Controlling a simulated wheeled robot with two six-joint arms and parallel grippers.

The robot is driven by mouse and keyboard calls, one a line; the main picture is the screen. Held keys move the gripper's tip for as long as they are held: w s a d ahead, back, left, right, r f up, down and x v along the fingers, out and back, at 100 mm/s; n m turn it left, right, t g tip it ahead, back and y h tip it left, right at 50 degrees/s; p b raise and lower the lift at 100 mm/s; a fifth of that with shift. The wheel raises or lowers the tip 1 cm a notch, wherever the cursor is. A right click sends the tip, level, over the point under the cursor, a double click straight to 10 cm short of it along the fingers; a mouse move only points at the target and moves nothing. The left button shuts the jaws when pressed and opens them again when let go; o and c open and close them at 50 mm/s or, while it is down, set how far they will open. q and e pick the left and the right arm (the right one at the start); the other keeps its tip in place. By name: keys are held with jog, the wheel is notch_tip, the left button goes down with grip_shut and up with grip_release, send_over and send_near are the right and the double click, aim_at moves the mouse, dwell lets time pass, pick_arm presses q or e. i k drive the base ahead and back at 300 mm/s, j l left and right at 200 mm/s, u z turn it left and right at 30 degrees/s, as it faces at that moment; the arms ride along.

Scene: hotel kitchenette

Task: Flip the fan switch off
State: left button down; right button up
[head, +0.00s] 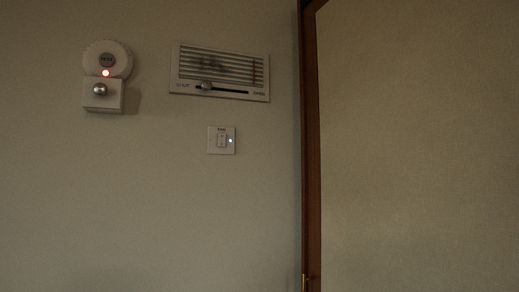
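The fan switch (221,140) is a small white square plate on the wall, left of the middle of the head view. Dark lettering sits along its top, too small to read with certainty. A small rocker is in its middle, and a bluish-white light glows to the right of the rocker. I cannot tell which way the rocker is tilted. Neither of my grippers is in view.
A white vent (220,72) with slats and a slider is above the switch. A round white device (107,62) with a red light and a knob is at the upper left. A brown wooden frame (311,150) stands at the right. The wall below the switch is bare.

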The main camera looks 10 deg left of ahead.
aim_at(222, 137)
jog(key=i+j+z, duration=0.4)
jog(key=i+j, duration=0.25)
jog(key=i, duration=0.1)
